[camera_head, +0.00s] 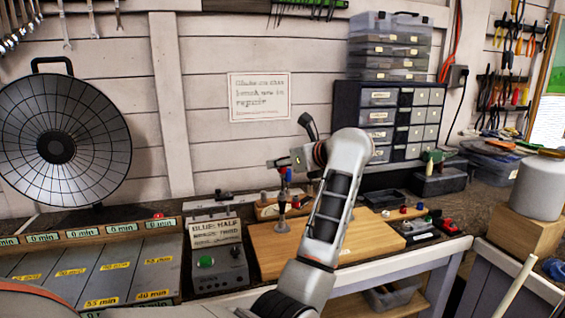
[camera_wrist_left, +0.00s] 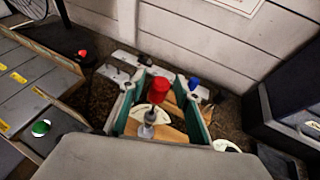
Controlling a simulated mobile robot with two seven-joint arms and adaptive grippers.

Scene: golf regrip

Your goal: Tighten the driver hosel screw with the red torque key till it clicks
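In the left wrist view, a red knob (camera_wrist_left: 159,88) on a silver shaft (camera_wrist_left: 149,121), apparently the torque key, stands between the green-padded fingers of my left gripper (camera_wrist_left: 160,105). The fingers are spread, with visible gaps on both sides of the knob. In the head view, a small red-topped upright piece (camera_head: 282,197) stands at the left rear of the wooden board (camera_head: 270,252); my left gripper (camera_head: 286,172) is above it. The driver head and hosel screw cannot be made out. My right gripper is not in view.
A grey box with a green button (camera_head: 206,262) and a sign sits left of the board. Left of it is a grey panel with yellow labels (camera_head: 110,265). A dark drawer cabinet (camera_head: 395,120) stands behind right. Small tools and coloured parts lie at the board's right.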

